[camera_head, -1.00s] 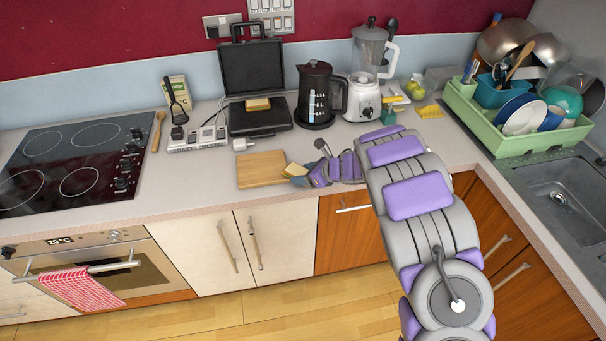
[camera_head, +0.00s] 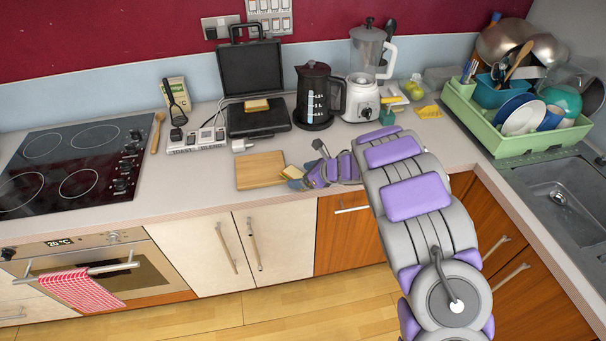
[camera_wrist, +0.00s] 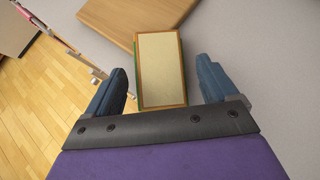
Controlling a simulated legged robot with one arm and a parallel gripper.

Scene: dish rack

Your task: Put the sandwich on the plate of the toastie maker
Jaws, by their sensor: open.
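A sandwich (camera_wrist: 160,70) with pale bread and brown crust edges lies between the fingers of my gripper (camera_wrist: 163,82) in the wrist view. The fingers are open, with gaps on both sides. In the head view this sandwich (camera_head: 291,172) is at the right edge of the wooden board, beside my gripper (camera_head: 298,180). I cannot tell whether it touches the counter. The black toastie maker (camera_head: 250,69) stands open at the back, lid upright. Another slice-like sandwich (camera_head: 257,104) is on its lower plate (camera_head: 262,121).
The wooden board (camera_head: 259,170) lies near the counter's front edge. A black kettle (camera_head: 313,93) and a blender (camera_head: 363,95) stand right of the toastie maker. Counter left of the board is clear.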

